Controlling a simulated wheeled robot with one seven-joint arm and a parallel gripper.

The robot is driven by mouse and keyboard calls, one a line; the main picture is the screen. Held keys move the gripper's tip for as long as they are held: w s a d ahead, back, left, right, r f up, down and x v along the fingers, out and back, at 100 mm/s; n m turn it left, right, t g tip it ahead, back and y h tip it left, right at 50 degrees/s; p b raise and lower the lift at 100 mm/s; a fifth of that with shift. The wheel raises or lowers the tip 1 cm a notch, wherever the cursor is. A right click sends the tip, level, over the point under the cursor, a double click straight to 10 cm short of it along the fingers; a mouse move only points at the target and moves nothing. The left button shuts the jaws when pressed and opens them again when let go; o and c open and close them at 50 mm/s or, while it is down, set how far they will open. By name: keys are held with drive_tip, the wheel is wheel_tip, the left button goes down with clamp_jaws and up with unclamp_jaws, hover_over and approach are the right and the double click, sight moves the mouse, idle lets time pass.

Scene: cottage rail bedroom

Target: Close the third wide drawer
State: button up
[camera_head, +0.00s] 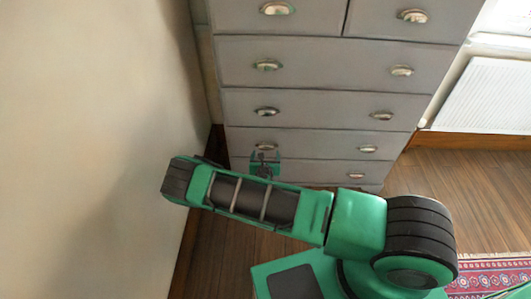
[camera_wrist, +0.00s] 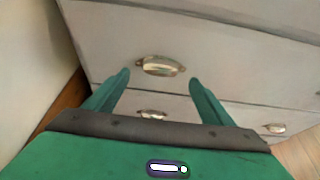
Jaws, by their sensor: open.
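The third wide drawer (camera_head: 315,147) is a grey front low on the dresser, below the two small top drawers and two wide ones. It looks nearly flush with its neighbours; I cannot tell whether a small gap is left. Its left cup handle (camera_head: 265,146) is just above my gripper (camera_head: 264,166) in the head view. In the wrist view my gripper (camera_wrist: 158,79) is open and empty, its green fingers pointing at a drawer front (camera_wrist: 220,50). A silver cup handle (camera_wrist: 162,66) shows between and just beyond the fingertips. Contact cannot be told.
A plain wall (camera_head: 100,130) stands close on the left of the dresser and my arm. Another wide drawer (camera_head: 345,174) lies below, partly hidden by my arm. A white radiator (camera_head: 485,97) is at the right, with a patterned rug (camera_head: 490,275) and open wooden floor (camera_head: 440,180).

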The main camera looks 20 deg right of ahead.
drive_tip(key=shift+v, duration=1.45)
drive_tip(key=s+d+r+m+g+h, duration=0.2)
drive_tip(key=d+r+m+g+h, duration=0.3)
drive_tip(key=d+r+m, duration=0.85)
drive_tip(key=s+d+r+m+g+y, duration=0.1)
drive_tip(key=s+d+r+m+g, duration=0.5)
drive_tip(key=s+d+r+m, duration=0.45)
drive_tip(key=s+a+r+m+y, duration=0.1)
drive_tip(key=s+r+m, duration=0.4)
drive_tip(key=s, duration=0.6)
drive_tip(key=s+a+r+m+g+y, duration=0.1)
drive_tip(key=s+r+m+y, duration=0.3)
drive_tip(key=s+r, duration=0.5)
drive_tip(key=s+a+r+m+y, duration=0.3)
drive_tip(key=s+r+m, duration=0.2)
drive_tip(key=s+r, duration=0.3)
drive_tip(key=s, duration=0.4)
drive_tip(key=shift+s+m+g, duration=0.35)
drive_tip(key=shift+m+g, duration=0.05)
